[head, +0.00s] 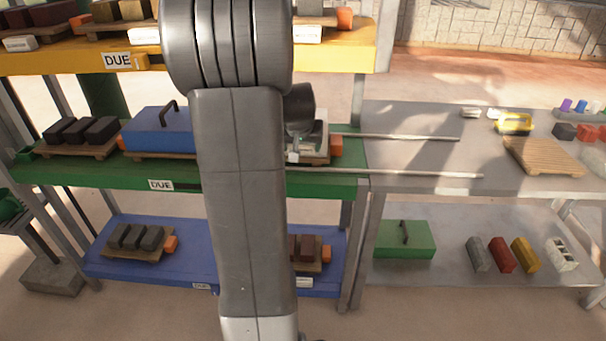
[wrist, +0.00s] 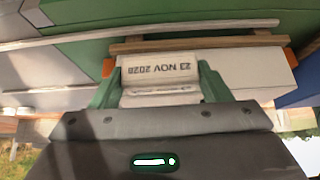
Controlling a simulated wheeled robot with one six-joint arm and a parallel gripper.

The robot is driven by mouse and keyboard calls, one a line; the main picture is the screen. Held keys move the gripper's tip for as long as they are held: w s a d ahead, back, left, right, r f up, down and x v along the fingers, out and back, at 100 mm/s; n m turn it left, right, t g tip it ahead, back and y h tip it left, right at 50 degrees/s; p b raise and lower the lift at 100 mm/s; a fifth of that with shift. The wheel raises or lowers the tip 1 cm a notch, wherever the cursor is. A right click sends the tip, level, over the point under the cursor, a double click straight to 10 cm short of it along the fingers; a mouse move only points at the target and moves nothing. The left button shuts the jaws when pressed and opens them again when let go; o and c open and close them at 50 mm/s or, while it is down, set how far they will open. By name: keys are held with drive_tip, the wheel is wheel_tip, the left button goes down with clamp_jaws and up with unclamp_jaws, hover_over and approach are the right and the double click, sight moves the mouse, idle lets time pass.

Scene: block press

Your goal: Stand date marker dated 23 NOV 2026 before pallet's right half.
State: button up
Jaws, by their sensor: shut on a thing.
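My gripper (wrist: 160,76) is shut on a white date marker (wrist: 157,72), one green finger on each side. In the head view, my arm hides most of the gripper and the left part of this pallet (head: 318,161) on the green shelf (head: 345,185).
A blue case (head: 160,130) and a pallet of dark blocks (head: 85,135) stand left on the green shelf. Two pale rods (head: 400,138) extend right onto a grey table (head: 420,155). An empty pallet (head: 543,156) and a yellow item (head: 514,123) lie on that table.

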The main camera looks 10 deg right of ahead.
sight(303, 176)
drive_tip(key=shift+w+d+r, duration=0.1)
drive_tip(key=shift+d, duration=0.25)
wheel_tip(303, 176, down, 9)
drive_tip(key=shift+f+b, duration=0.1)
drive_tip(key=shift+b, duration=0.75)
drive_tip(key=shift+f, duration=0.2)
drive_tip(key=o, duration=1)
drive_tip(key=shift+r, duration=0.1)
drive_tip(key=shift+r, duration=0.2)
drive_tip(key=p+v, duration=0.1)
drive_tip(key=v, duration=1.1)
